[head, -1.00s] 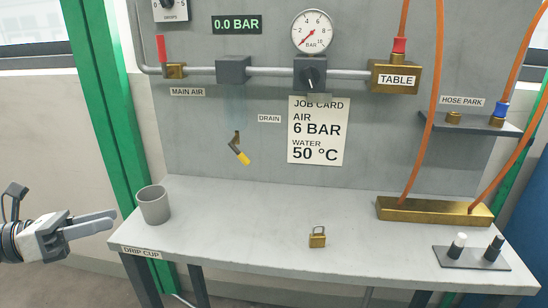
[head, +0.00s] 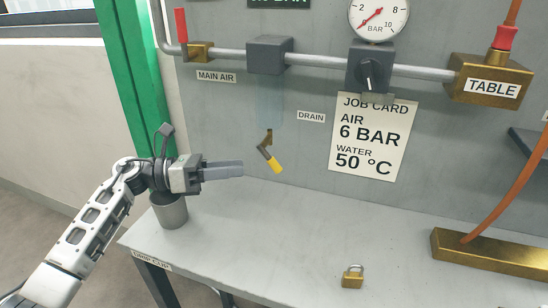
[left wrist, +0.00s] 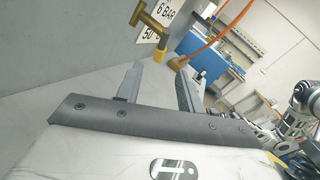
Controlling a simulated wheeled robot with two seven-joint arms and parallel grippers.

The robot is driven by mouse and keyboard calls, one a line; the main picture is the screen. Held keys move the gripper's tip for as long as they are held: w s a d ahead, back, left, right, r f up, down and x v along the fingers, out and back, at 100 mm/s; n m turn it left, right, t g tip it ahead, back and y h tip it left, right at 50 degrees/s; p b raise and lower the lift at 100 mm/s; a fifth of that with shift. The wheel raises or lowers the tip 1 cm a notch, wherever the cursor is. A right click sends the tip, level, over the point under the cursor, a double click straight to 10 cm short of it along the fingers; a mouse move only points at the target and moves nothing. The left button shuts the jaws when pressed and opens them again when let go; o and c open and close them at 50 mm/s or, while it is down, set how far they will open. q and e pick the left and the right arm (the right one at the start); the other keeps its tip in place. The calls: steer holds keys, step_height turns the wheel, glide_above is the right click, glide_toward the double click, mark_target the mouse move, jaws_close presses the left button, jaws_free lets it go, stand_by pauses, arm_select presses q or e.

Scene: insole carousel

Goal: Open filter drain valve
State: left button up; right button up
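The drain valve is a small brass fitting (head: 266,138) below the grey filter block, with a yellow-tipped lever (head: 273,162) slanting down to the right. It also shows at the top of the left wrist view (left wrist: 152,20), its yellow tip (left wrist: 159,54) beyond the fingertips. My left gripper (head: 242,168) is left of the lever, pointing right towards it and apart from it. In the left wrist view its two fingers (left wrist: 162,76) stand apart with nothing between them. My right gripper does not show.
A grey drip cup (head: 171,212) stands on the bench below my left wrist. A brass padlock (head: 352,278) lies on the bench (head: 270,240). The job card (head: 372,138) hangs right of the valve. The pipe with the red main air lever (head: 181,26) runs above.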

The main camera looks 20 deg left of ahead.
mark_target(273, 165)
arm_select(q)
steer(key=p+x, duration=0.1)
steer(key=x, duration=0.8)
steer(key=shift+a, duration=0.1)
jaws_close()
